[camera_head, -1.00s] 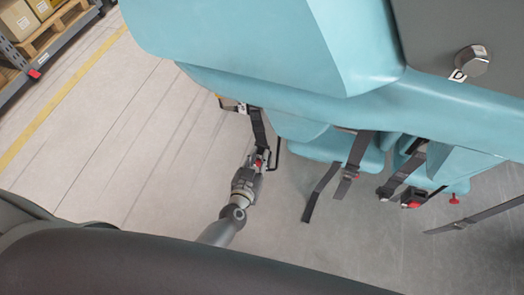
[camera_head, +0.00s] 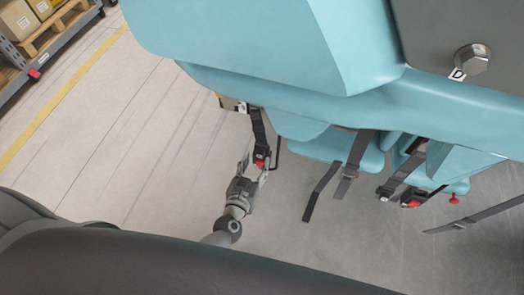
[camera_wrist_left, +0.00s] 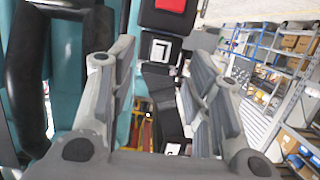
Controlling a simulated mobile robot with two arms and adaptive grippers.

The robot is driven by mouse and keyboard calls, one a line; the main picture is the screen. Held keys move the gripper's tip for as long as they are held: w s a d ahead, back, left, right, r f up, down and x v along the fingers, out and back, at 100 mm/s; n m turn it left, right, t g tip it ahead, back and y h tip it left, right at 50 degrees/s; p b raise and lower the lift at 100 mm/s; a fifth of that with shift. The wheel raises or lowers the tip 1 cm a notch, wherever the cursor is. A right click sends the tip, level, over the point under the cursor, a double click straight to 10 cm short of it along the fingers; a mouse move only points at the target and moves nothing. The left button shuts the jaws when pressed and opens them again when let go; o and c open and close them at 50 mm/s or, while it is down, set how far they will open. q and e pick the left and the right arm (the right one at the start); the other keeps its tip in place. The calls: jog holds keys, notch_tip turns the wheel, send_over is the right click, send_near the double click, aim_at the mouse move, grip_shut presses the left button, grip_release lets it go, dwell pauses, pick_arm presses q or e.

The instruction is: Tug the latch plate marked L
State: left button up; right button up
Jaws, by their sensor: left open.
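My left gripper (camera_head: 254,169) is open below the teal seat in the head view. Its fingers are at the red-buttoned black buckle (camera_head: 262,160), at the lower end of a dark strap (camera_head: 258,128). In the left wrist view the buckle's red button (camera_wrist_left: 172,5) is at the top edge. My right gripper is not in view.
The teal seat body (camera_head: 240,50) overhangs the gripper. A thin black bracket (camera_head: 279,155) stands just right of the buckle. More straps (camera_head: 350,165) hang further right. A bolt marked D (camera_head: 472,60) is at upper right. Floor (camera_head: 130,130) to the left is clear.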

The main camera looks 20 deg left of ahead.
pick_arm(q)
jog(key=v, duration=0.8)
jog(key=shift+s, duration=0.15)
